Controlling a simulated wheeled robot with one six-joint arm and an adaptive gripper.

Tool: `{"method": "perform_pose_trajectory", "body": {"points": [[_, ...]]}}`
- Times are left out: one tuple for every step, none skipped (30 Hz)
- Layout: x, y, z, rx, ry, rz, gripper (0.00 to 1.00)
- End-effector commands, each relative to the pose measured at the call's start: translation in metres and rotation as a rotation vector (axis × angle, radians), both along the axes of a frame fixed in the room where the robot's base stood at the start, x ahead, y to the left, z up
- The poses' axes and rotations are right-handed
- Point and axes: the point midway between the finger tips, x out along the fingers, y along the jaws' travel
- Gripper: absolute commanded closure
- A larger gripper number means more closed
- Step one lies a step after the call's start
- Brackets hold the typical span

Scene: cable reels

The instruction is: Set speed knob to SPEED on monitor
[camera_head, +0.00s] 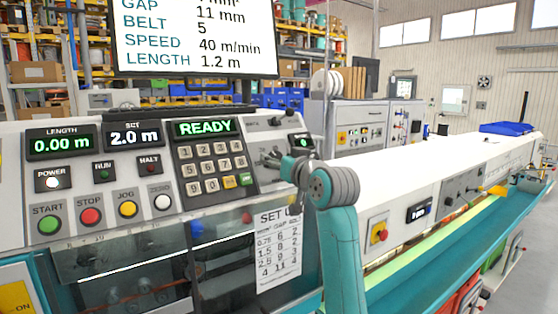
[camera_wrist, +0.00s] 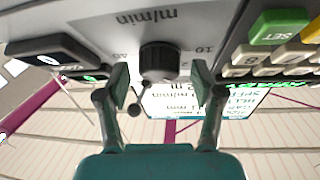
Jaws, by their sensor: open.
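The monitor (camera_head: 195,35) in the head view reads SPEED 40 m/min, along with GAP 11 mm, BELT 5 and LENGTH 1.2 m. The black speed knob (camera_wrist: 160,61) shows in the wrist view, on a light panel marked m/min, with a number 10 at its right. The wrist picture is upside down. My gripper (camera_wrist: 160,78) is open, with one fingertip on each side of the knob and visible gaps between. In the head view my gripper (camera_head: 279,162) is at the panel right of the keypad; the knob is hard to make out there.
The keypad (camera_head: 214,168) lies close left of my gripper in the head view. A row with the green START button (camera_head: 48,225) is further left. A small display (camera_head: 302,142) sits just right of my gripper. A paper SET chart (camera_head: 277,246) hangs below.

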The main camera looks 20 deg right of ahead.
Motion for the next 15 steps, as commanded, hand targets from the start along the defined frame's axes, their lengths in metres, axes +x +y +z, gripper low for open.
{"method": "perform_pose_trajectory", "body": {"points": [[0.0009, 0.0002, -0.0001, 0.0, 0.0, 0.0, 0.33], [0.001, 0.0001, -0.0001, 0.0, 0.0, 0.0, 0.33], [0.001, 0.0001, -0.0001, 0.0, 0.0, 0.0, 0.33], [0.001, 0.0001, -0.0002, 0.0, 0.0, 0.0, 0.33], [0.0009, 0.0001, -0.0002, 0.0, 0.0, 0.0, 0.33], [0.0009, 0.0001, -0.0002, 0.0, 0.0, 0.0, 0.33], [0.0008, 0.0001, -0.0002, 0.0, 0.0, 0.0, 0.33], [0.0008, 0.0001, -0.0003, 0.0, 0.0, 0.0, 0.38], [0.0008, 0.0001, -0.0002, 0.0, 0.0, 0.0, 0.48], [0.0007, 0.0001, -0.0003, 0.0, 0.001, 0.0, 0.55], [0.0007, 0.0001, -0.0003, 0.0, 0.001, 0.0, 0.63], [0.0007, 0.0001, -0.0003, 0.0, 0.001, 0.0, 0.73], [0.0007, 0.0001, -0.0003, 0.0, 0.001, 0.0, 0.8], [0.0007, 0.0001, -0.0004, 0.0, 0.001, 0.0, 0.88], [0.0007, 0.0001, -0.0003, 0.0, 0.001, 0.0, 0.93]]}}
